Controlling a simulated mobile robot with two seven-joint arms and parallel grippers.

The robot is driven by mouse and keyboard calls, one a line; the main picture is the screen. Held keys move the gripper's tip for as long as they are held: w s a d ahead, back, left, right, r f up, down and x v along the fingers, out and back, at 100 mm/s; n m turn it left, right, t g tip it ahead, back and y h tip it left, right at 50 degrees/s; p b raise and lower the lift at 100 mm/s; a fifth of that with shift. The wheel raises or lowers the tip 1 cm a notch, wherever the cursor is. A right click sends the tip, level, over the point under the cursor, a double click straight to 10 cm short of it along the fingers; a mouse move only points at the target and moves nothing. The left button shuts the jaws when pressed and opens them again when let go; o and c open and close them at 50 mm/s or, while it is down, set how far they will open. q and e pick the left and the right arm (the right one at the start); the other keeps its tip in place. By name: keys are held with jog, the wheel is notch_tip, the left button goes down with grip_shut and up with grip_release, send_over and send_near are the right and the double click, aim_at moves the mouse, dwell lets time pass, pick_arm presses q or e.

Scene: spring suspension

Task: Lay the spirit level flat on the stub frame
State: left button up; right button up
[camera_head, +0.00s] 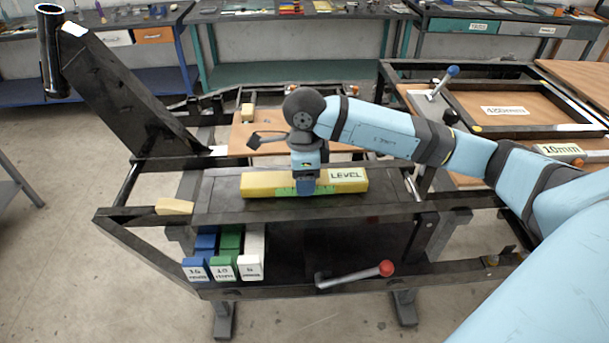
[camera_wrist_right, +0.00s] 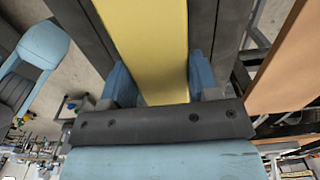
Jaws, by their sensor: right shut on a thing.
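The yellow spirit level (camera_head: 268,184), with a "LEVEL" label on its right end, lies horizontally across the picture over the dark flat middle part of the black frame (camera_head: 222,211). My right gripper (camera_head: 306,188) points down and is shut on the middle of the level. In the right wrist view the level (camera_wrist_right: 150,40) runs between the two blue fingers of the gripper (camera_wrist_right: 155,88). A green strip shows along the level's lower edge. I cannot tell whether the level touches the surface beneath it. My left gripper is not in view.
A black upright tube (camera_head: 52,50) on a slanted beam rises at the left. Blue, green and white labelled blocks (camera_head: 229,255) sit at the front left. A red-knobbed lever (camera_head: 350,274) lies at the front. A cream wedge (camera_head: 174,207) rests on the left rail.

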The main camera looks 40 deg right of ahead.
jog(key=shift+f, duration=0.3)
jog(key=o, duration=1.1)
jog(key=shift+r, duration=0.25)
notch_tip(320, 180, up, 12)
jog(key=b, duration=0.1)
jog(key=shift+f, duration=0.2)
